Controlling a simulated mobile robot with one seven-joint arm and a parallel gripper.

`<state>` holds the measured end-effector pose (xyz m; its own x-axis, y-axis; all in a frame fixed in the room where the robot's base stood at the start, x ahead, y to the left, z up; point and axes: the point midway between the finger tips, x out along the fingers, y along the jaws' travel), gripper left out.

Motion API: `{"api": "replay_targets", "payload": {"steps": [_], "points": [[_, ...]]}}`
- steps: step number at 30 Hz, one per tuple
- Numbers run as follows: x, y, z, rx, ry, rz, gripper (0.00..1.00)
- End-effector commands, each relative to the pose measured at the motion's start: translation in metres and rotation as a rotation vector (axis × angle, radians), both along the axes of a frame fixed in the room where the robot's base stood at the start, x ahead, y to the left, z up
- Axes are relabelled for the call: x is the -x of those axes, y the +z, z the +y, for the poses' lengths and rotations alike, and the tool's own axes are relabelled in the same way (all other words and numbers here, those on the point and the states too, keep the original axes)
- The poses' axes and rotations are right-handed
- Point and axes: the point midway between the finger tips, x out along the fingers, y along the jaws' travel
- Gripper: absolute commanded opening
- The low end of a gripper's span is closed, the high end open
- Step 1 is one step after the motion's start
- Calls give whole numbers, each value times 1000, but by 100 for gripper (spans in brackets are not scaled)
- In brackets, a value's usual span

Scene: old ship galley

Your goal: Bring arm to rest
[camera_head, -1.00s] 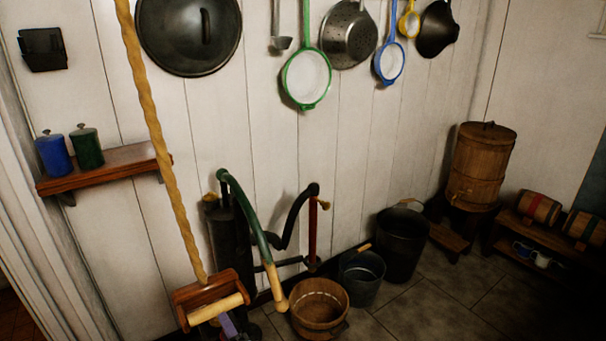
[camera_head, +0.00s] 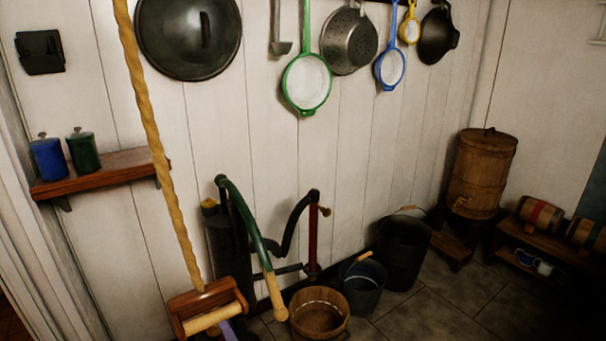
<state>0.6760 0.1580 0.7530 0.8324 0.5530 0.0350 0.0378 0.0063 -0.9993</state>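The task names no object besides my arm. Neither my arm nor my gripper can be made out in the head view, so its pose and whether it is open or shut are hidden from me.
A twisted pole (camera_head: 157,140) ends in a wooden roller block (camera_head: 207,308) at the front. Behind stands a pump with a green, wood-tipped handle (camera_head: 252,232). A wooden bucket (camera_head: 319,316), metal pail (camera_head: 362,288) and black bucket (camera_head: 403,256) line the wall. Bare floor (camera_head: 440,312) lies front right.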

Motion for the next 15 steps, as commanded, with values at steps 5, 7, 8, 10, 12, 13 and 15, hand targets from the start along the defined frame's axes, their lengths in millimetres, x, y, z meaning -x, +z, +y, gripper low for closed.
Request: {"api": "replay_targets", "payload": {"steps": [5, 7, 8, 10, 12, 13, 15], "points": [[-16, -17, 25, 11, 16, 59, 62], [-27, -16, 32, 11, 16, 58, 62], [-32, -16, 34, 12, 15, 56, 62], [-42, -16, 41, 12, 14, 56, 57], [-51, -17, 46, 13, 13, 57, 56], [-55, -17, 49, 14, 13, 56, 56], [-59, -14, 51, 14, 13, 57, 58]]}}
